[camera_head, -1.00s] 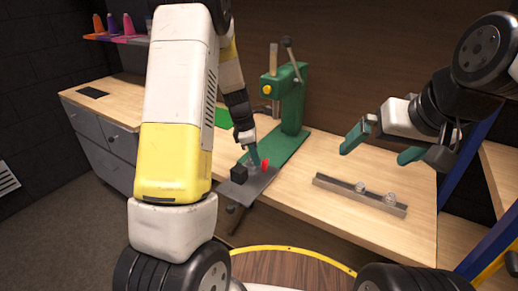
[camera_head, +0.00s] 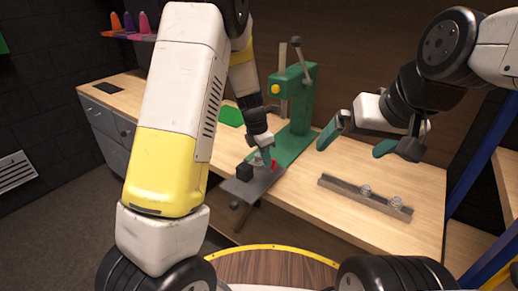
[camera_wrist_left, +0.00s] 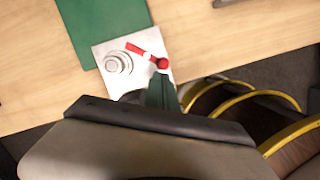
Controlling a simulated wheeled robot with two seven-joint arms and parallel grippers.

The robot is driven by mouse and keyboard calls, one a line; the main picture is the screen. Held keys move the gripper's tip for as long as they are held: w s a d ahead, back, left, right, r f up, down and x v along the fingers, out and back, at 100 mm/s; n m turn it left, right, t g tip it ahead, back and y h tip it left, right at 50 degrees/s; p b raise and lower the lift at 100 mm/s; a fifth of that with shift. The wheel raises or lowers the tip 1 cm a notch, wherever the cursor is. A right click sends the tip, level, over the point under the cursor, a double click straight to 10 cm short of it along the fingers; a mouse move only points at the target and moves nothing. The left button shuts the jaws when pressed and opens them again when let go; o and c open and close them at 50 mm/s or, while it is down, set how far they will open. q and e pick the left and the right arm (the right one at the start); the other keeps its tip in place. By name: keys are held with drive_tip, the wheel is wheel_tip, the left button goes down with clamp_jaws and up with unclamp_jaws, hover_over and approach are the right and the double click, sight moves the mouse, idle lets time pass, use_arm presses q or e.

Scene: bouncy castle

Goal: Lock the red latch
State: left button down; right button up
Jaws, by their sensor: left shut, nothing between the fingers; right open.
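The red latch (camera_wrist_left: 145,52) is a short red lever with a round red knob, on a light metal plate (camera_wrist_left: 107,47) beside a round metal fitting (camera_wrist_left: 118,62) in the left wrist view. In the head view only a bit of the red latch (camera_head: 274,166) shows behind my left gripper (camera_head: 267,156). My left gripper, with green fingers, is shut and empty. Its fingertips (camera_wrist_left: 162,86) are right by the red knob; I cannot tell whether they touch. My right gripper (camera_head: 358,141) is open and empty above the right side of the workbench.
A green press (camera_head: 296,100) stands on the workbench behind the plate. Bare wood (camera_head: 310,205) lies between plate and rail.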

use_arm(q)
drive_tip(key=n, duration=0.1)
drive_tip(key=d+n, duration=0.1)
drive_tip(key=n, duration=0.1)
drive_tip(key=shift+s+d+n+t+y, duration=0.2)
drive_tip(key=shift+d+n+t+y, duration=0.1)
drive_tip(key=shift+n+t, duration=0.1)
drive_tip(key=shift+d+n, duration=0.4)
drive_tip(key=shift+n, duration=0.6)
drive_tip(key=shift+w, duration=0.1)
drive_tip(key=shift+w+a, duration=0.5)
drive_tip(key=shift+w, duration=0.1)
